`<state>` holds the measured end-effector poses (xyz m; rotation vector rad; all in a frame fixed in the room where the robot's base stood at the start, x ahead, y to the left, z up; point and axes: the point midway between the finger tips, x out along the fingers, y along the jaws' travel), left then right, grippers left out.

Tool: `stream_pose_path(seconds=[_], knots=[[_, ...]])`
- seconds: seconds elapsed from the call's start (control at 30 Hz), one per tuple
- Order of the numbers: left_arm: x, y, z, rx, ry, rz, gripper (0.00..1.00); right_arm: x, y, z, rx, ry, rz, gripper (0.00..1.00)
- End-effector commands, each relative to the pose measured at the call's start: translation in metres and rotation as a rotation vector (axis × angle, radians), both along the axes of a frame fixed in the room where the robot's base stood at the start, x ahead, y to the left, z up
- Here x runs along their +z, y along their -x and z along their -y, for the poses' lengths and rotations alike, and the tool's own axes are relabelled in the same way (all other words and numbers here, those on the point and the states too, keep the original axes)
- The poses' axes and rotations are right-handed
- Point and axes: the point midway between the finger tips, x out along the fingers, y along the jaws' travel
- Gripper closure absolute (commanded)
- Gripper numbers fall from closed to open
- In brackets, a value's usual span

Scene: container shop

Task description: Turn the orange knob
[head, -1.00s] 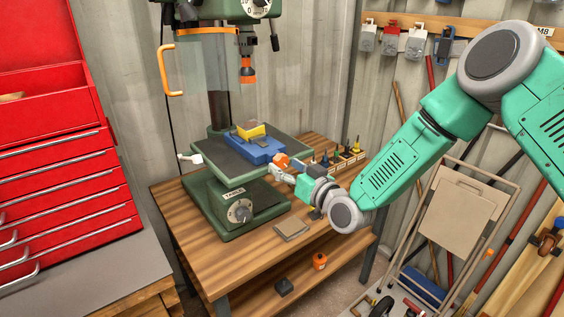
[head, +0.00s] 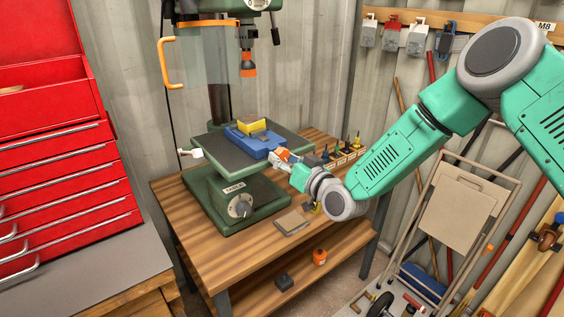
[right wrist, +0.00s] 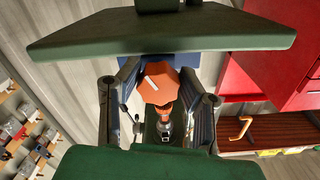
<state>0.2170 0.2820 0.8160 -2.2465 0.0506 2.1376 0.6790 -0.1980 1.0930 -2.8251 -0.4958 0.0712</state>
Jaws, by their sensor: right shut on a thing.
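The orange knob (right wrist: 158,84) shows in the right wrist view between my right gripper's fingers. In the head view the orange knob (head: 282,155) is at the right end of the blue vise (head: 256,142), partly hidden by my gripper. My right gripper (head: 284,160) is shut on the knob, with a finger on each side of it in the right wrist view (right wrist: 160,95). The vise sits on the drill press table (head: 220,152) and has a yellow block (head: 252,127) on top. My left gripper is not in view.
A wooden workbench (head: 262,232) carries the drill press. A row of small tools (head: 345,148) stands close behind my right gripper. The red tool chest (head: 70,180) is at left.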

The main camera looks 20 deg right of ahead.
Motion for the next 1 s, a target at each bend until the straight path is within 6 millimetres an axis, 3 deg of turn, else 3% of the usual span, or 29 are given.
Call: stream_pose_path(seconds=[0.2, 0.23, 0.27, 0.3, 0.67, 0.77, 1.0], knots=[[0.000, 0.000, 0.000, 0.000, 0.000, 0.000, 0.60, 0.001, -0.001, 0.000, -0.001, -0.003, 0.000, 0.95], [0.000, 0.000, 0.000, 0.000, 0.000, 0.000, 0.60, 0.001, -0.001, 0.001, -0.001, -0.002, 0.000, 0.60], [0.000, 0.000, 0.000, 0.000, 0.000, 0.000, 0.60, 0.001, -0.001, 0.000, -0.001, -0.002, 0.000, 0.49], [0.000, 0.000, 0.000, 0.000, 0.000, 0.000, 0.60, 0.001, -0.001, 0.000, -0.001, -0.002, 0.000, 0.46], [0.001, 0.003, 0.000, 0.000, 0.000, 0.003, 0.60, 0.001, 0.004, 0.001, 0.000, -0.002, 0.000, 0.46], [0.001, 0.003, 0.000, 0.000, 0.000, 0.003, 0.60, 0.000, 0.015, 0.005, 0.001, -0.003, -0.002, 0.46], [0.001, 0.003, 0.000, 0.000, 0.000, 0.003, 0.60, 0.000, 0.062, 0.024, -0.001, -0.004, -0.003, 0.46]])
